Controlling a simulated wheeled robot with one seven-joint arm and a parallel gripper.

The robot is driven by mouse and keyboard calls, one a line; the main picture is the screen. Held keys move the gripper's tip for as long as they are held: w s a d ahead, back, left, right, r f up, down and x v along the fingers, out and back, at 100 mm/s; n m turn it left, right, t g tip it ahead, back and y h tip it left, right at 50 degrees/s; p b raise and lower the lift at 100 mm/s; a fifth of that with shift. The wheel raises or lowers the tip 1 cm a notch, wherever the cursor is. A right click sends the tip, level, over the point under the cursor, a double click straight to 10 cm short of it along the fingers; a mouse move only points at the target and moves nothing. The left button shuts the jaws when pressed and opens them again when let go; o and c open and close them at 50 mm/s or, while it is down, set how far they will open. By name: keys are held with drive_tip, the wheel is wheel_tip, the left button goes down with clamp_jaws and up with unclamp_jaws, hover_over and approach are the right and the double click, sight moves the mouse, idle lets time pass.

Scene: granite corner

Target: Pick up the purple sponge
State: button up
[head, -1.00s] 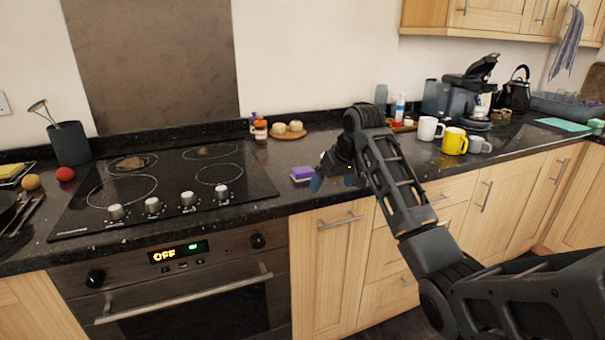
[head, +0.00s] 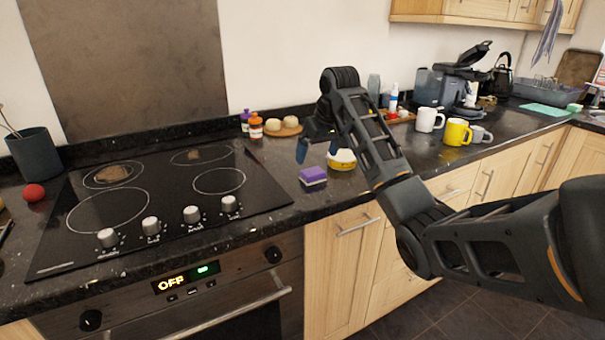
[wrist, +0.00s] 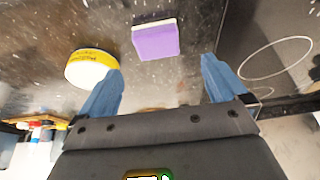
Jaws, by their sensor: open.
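The purple sponge (head: 313,176), with a pale layer along its base, lies on the dark granite counter right of the hob. It also shows in the wrist view (wrist: 156,42), ahead of my gripper and between the lines of its two blue fingers. My gripper (head: 312,150) is open and empty. In the head view it hangs above the counter, just behind and above the sponge, apart from it. In the wrist view its fingertips (wrist: 163,65) are spread wide, with the left one near a yellow and white round tub (wrist: 90,66).
The tub also shows in the head view (head: 341,160), close beside the sponge. The black hob (head: 150,205) lies left. Small bottles (head: 255,127) and a wooden board with round buns (head: 283,127) stand behind. A white mug (head: 428,121) and yellow mug (head: 456,132) stand right.

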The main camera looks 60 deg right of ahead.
sight(314, 172)
drive_tip(key=x, duration=0.5)
drive_tip(key=p+x, duration=0.1)
drive_tip(key=x, duration=0.1)
drive_tip(key=shift+s+d+f, duration=0.1)
drive_tip(key=shift+s+f, duration=0.15)
drive_tip(key=shift+f, duration=0.05)
drive_tip(key=shift+c, duration=0.2)
drive_tip(key=c, duration=1.1)
drive_tip(key=shift+r, duration=0.1)
drive_tip(key=shift+r, duration=0.45)
wheel_tip(314, 172, up, 3)
drive_tip(key=shift+f+b, duration=0.2)
drive_tip(key=shift+b, duration=0.2)
drive_tip(key=shift+c, duration=0.2)
drive_tip(key=s+d+r, duration=0.1)
drive_tip(key=s+r, duration=0.1)
drive_tip(key=s, duration=0.1)
drive_tip(key=s+d+r+b, duration=0.1)
drive_tip(key=s+d+r, duration=0.1)
drive_tip(key=s+r, duration=0.1)
drive_tip(key=s+d+r, duration=0.2)
drive_tip(key=s, duration=0.2)
drive_tip(key=shift+s+d+r, duration=0.2)
drive_tip(key=shift+c, duration=0.5)
